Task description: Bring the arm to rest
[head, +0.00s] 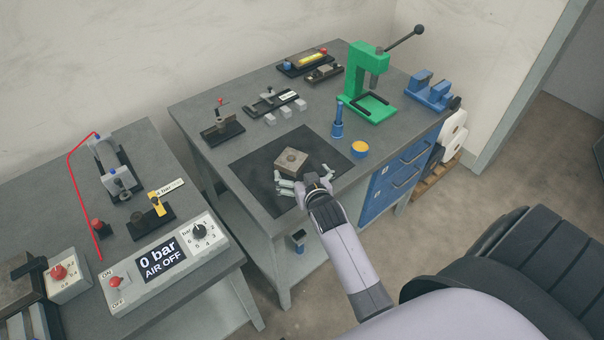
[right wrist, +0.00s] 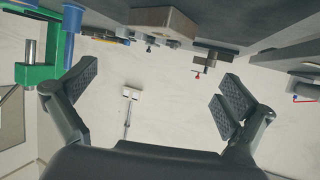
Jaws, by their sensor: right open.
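My right gripper (head: 306,183) is at the front edge of the black mat (head: 255,172) on the grey workbench, with its arm coming in from the lower right. Its fingers are spread and nothing is between them. A square brown-grey block (head: 291,160) with a dark spot on top sits on the mat just beyond the fingers. In the right wrist view the open right gripper (right wrist: 160,92) shows both padded fingers apart, and the block (right wrist: 160,22) is at the top, clear of them. My left gripper is not in view.
A green press (head: 366,85), a blue upright tool (head: 338,120) and a yellow-topped blue pot (head: 360,149) stand right of the mat. Small fixtures (head: 222,128) line the back. A side table bears an air control panel (head: 165,262) reading 0 bar, AIR OFF.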

